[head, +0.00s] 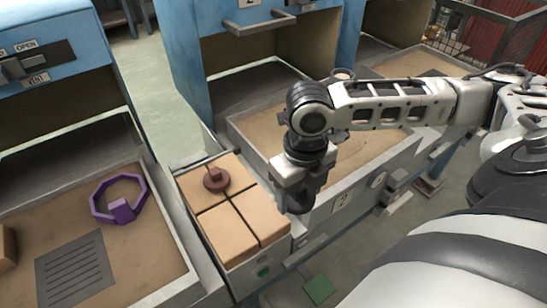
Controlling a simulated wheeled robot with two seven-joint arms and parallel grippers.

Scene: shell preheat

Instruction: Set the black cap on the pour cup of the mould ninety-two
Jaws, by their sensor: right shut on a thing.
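My right gripper (300,190) reaches down from the right arm, over the right edge of the tan blocks and the front of the middle bay. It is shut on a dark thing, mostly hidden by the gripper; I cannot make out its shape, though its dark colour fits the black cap. A brown round cap with a square knob (215,178) sits on the tan blocks (228,231). I cannot read a ninety-two on any mould, and no pour cup shows clearly. My left gripper is not in view.
A purple ring with a block grip (120,205) lies in the left sand tray, near a grey slotted plate (75,270). The middle sand tray (262,133) is partly behind my right arm. Blue furnace housings (185,60) stand behind. A green square (319,289) lies on the floor.

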